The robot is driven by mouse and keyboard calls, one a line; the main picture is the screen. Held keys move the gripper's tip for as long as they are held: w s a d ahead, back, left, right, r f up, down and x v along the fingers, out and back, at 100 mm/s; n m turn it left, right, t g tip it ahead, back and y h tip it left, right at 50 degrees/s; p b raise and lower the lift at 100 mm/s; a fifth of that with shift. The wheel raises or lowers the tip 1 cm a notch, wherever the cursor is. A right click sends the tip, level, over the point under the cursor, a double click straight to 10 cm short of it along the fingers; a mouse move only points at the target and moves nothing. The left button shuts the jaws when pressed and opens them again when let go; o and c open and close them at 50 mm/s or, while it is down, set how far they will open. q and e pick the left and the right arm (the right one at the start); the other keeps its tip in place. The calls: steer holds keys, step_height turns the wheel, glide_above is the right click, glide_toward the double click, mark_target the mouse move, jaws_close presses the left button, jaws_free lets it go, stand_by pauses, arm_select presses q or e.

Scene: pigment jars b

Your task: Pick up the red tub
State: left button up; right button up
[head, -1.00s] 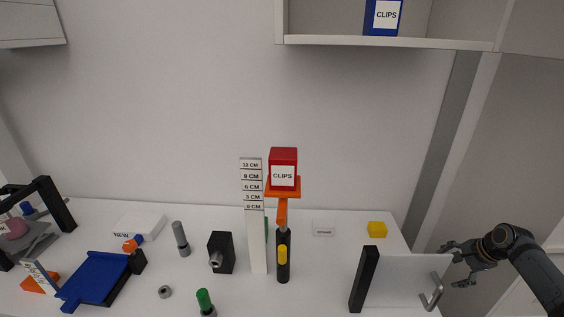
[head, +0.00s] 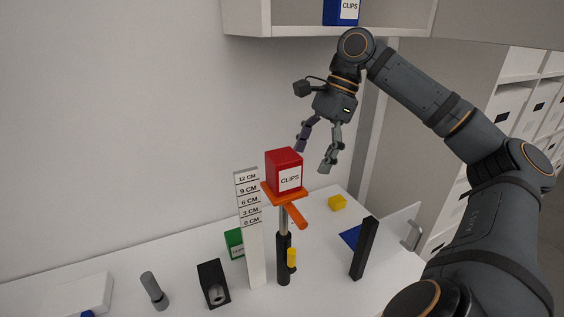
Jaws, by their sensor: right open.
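The red tub (head: 284,170), with a white CLIPS label, sits upright on a small orange platform (head: 285,196) on top of a dark post with a yellow part. My right gripper (head: 314,161) is open and empty, fingers pointing down. In the picture it is just right of and slightly above the tub, apart from it; the depth between them is hard to judge. My left gripper is not in view.
A white height scale (head: 250,230) stands just left of the post. A shelf with a blue CLIPS tub (head: 341,12) is overhead.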

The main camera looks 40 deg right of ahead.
mark_target(286, 154)
steer(key=a, duration=0.2)
steer(key=w+a+p, duration=0.1)
steer(key=a, duration=0.1)
steer(key=shift+w+r, duration=0.2)
steer(key=shift+d, duration=0.15)
steer(key=p, duration=0.1)
steer(key=a+p, duration=0.1)
steer(key=p, duration=0.1)
steer(key=a+p, duration=0.1)
steer(key=shift+w+a+r+p, duration=0.25)
steer(key=shift+w+r+p, duration=0.05)
steer(key=shift+w+p, duration=0.1)
steer(key=x, duration=0.1)
steer(key=b+x, duration=0.1)
steer(key=x, duration=0.1)
steer(key=shift+a+f, duration=0.15)
steer(key=shift+a, duration=0.2)
steer(key=shift+a+f, duration=0.1)
steer(key=shift+f, duration=0.1)
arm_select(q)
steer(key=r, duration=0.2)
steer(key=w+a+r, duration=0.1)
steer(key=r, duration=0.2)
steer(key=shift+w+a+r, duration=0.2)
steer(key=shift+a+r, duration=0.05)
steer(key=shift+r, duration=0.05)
arm_select(e)
steer(key=shift+d+f, duration=0.1)
steer(key=shift+d, duration=0.1)
steer(key=shift+c, duration=0.3)
